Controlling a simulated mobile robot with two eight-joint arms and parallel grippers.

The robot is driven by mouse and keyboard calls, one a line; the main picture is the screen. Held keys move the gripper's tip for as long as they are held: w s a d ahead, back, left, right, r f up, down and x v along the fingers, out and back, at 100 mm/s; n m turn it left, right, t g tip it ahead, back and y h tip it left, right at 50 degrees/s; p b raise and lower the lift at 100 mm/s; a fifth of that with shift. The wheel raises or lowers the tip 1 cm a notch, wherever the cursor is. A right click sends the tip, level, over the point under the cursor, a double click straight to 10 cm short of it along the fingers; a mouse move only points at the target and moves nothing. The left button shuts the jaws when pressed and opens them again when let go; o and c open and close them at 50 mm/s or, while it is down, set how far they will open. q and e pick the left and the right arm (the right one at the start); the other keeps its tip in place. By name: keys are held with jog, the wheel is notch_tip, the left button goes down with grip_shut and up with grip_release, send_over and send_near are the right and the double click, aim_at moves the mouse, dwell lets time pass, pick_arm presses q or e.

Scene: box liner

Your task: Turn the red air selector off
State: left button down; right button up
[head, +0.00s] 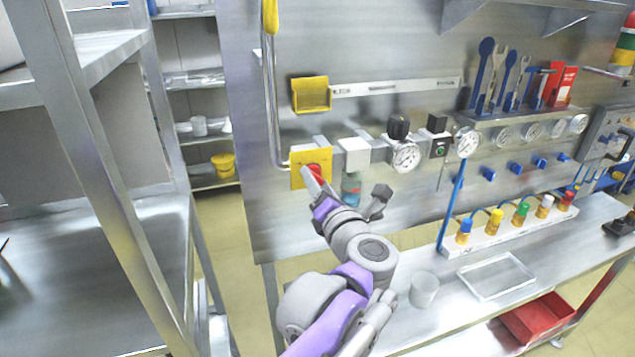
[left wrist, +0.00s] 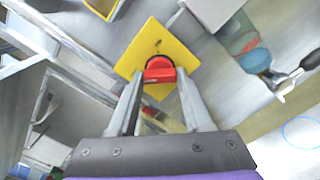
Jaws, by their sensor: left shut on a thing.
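The red air selector (left wrist: 159,70) is a red knob on a square yellow plate (left wrist: 133,62), fixed to the metal wall panel. In the head view the red knob (head: 314,170) shows in part on its yellow plate (head: 297,158), behind my gripper. My left gripper (left wrist: 160,90) is at the knob, with one finger on each side of it, shut on it. In the head view my left gripper (head: 317,178) reaches up to the plate and covers part of the knob. My right gripper is in neither view.
A pressure gauge (head: 405,156) and a white block (head: 354,154) sit right of the plate. A yellow holder (head: 311,94) hangs above it. A metal pipe (head: 271,100) runs down on the left. A cup (head: 424,289) and clear tray (head: 496,277) stand on the bench below.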

pick_arm(q)
jog(key=shift+c, duration=1.5)
grip_release()
jog(key=shift+s, duration=0.1)
jog(key=b+v, duration=0.1)
jog(key=v, duration=0.9)
jog(key=shift+s+d+b, duration=0.15)
jog(key=shift+s+b, duration=0.15)
jog(key=shift+s, duration=0.05)
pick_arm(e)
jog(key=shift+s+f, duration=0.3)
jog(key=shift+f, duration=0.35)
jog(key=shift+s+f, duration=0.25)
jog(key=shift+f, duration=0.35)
